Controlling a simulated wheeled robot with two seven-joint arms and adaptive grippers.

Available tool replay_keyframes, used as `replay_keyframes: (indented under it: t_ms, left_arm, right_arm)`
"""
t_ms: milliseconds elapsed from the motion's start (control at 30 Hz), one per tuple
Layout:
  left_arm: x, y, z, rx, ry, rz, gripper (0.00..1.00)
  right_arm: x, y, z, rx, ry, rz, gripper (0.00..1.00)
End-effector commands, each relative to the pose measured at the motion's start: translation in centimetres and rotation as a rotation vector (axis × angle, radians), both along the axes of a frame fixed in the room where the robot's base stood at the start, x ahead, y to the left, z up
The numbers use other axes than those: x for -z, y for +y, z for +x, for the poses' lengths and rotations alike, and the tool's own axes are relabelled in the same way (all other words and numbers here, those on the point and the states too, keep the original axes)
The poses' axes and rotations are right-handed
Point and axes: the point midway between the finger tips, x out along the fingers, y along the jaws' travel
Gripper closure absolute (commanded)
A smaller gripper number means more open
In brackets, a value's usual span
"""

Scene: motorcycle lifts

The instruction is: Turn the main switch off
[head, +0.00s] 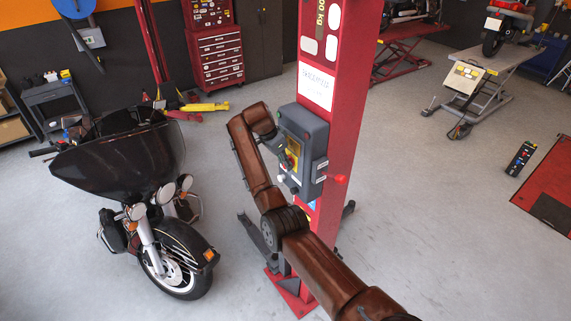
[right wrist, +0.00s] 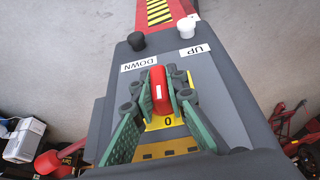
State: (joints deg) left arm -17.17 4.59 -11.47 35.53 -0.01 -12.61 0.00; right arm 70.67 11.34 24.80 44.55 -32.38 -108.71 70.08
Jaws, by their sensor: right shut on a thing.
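The main switch is a red knob (right wrist: 157,84) with a white mark, on a yellow plate (head: 292,158) on the grey control box (head: 316,137). In the right wrist view the knob stands upright in the picture, and a "0" is printed on the plate (right wrist: 167,122) near it. My right gripper (right wrist: 161,91) has its green-padded fingers on both sides of the knob and is shut on it. In the head view the right gripper (head: 281,148) reaches the box face from the left, and the knob is mostly hidden. My left gripper is not in view.
A black DOWN button (right wrist: 136,41) and a white UP button (right wrist: 187,27) sit on the same face. A red side handle (head: 338,178) sticks out from the box. The box hangs on a red lift post (head: 345,90). A black motorcycle (head: 125,160) stands to the left.

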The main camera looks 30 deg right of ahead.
Motion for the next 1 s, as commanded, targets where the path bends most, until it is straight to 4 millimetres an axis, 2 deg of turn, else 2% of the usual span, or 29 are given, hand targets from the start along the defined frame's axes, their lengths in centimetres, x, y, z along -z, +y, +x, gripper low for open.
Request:
replay_keyframes:
  t_ms: [100,133,400,667,767,1000]
  left_arm:
    - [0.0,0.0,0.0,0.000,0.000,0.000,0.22]
    - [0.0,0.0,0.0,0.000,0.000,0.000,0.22]
    - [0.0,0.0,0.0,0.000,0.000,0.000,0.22]
    - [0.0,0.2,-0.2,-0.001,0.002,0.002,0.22]
    - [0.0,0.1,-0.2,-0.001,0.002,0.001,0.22]
    - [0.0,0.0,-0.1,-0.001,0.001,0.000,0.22]
  right_arm:
    - [0.1,0.0,0.0,-0.001,0.001,0.000,1.00]
    - [0.1,0.0,0.0,-0.001,0.001,0.000,0.86]
    - [0.0,0.0,0.0,0.000,0.000,0.000,0.70]
    - [-0.1,0.0,0.0,0.000,-0.001,0.000,0.70]
    - [-0.7,0.3,0.0,-0.001,-0.002,-0.001,0.70]
    - [-4.8,2.0,0.0,-0.002,-0.004,-0.001,0.70]
